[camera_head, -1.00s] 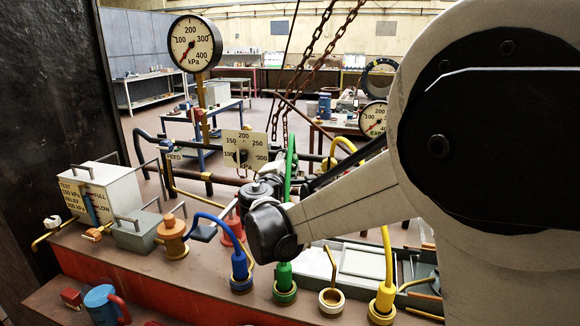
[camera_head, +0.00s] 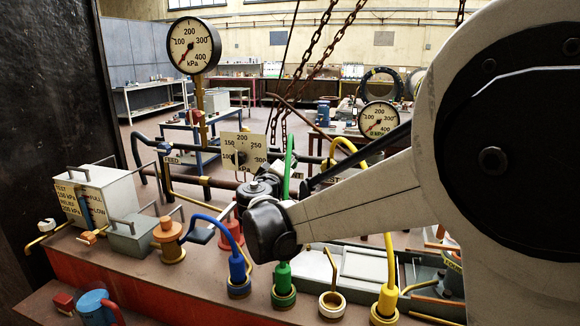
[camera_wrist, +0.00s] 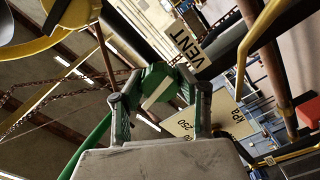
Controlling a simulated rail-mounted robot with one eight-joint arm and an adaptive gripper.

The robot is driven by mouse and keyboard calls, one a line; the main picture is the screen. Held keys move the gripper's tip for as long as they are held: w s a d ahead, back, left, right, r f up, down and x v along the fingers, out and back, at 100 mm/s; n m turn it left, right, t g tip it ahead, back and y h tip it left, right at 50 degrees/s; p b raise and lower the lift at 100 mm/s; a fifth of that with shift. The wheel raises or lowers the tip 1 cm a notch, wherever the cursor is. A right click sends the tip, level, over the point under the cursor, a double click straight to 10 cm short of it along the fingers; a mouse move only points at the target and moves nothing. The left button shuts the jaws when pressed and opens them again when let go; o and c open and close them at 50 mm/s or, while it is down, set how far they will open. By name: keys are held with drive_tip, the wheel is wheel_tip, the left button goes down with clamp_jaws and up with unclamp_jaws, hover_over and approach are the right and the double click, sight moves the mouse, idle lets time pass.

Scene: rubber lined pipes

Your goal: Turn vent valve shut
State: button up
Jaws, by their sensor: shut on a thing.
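In the wrist view my gripper (camera_wrist: 157,76) has its two fingers on either side of a green part with a pale band (camera_wrist: 160,88), and is shut on it. The green part looks like the vent valve's handle, close to a VENT sign (camera_wrist: 188,46). How far it is turned cannot be told. In the head view my wrist and forearm cover this spot, so the fingers and handle are not clearly seen there. A green hose (camera_head: 289,155) rises just behind my wrist.
A square dial plate (camera_head: 243,146) stands just behind my wrist. Blue (camera_head: 238,268), green (camera_head: 283,283) and yellow (camera_head: 386,300) hose fittings line the bench's front. A grey test box (camera_head: 98,200) is at the left. Chains hang behind.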

drive_tip(key=shift+m, duration=1.2)
drive_tip(key=o, duration=1.2)
drive_tip(key=v, duration=1.2)
